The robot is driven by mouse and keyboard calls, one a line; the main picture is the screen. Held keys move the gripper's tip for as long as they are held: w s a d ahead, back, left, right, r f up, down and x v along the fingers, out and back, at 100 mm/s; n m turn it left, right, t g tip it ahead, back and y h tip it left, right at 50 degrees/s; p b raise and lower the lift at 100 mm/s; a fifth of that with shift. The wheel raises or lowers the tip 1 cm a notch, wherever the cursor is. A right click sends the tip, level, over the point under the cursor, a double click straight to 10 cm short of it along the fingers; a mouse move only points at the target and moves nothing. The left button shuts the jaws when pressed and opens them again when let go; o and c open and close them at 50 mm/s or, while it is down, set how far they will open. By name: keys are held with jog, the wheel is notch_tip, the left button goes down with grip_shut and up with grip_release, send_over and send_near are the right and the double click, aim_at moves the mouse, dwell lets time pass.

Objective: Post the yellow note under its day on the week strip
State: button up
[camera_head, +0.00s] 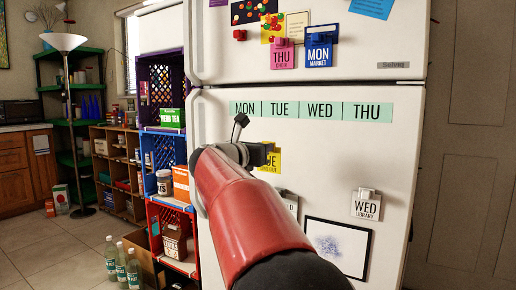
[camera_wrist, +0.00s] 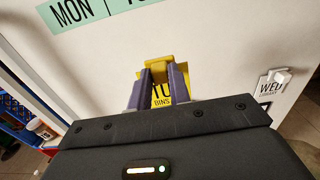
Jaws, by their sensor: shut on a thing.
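The yellow note (camera_head: 271,168) reads TUE with smaller words under it. It is against or close to the white fridge door, below the week strip; I cannot tell whether it touches. My gripper (camera_head: 266,152) is shut on the yellow piece at the note's top edge. The wrist view shows my gripper (camera_wrist: 161,72) with both fingers on that piece and the yellow note (camera_wrist: 160,97) between them. The pale green week strip (camera_head: 311,109) reads MON, TUE, WED, THU. The note is below the TUE part. The strip also shows in the wrist view (camera_wrist: 83,12).
A white WED note (camera_head: 366,206) and a framed drawing (camera_head: 338,245) are on the lower door, with another white note (camera_head: 289,204) partly behind my arm. Pink THU (camera_head: 283,57) and blue MON (camera_head: 319,57) notes hang above. Stacked crates (camera_head: 165,146) stand left of the fridge.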

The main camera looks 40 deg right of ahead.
jog(key=shift+p+x, duration=1.1)
jog(key=shift+x, duration=2.85)
jog(key=shift+d, duration=0.2)
jog(key=o, duration=0.9)
jog(key=shift+d, duration=0.1)
jog(key=shift+b+v, duration=1.35)
jog(key=shift+v, duration=1.5)
jog(key=shift+s+a, duration=0.15)
jog(key=shift+a, duration=0.55)
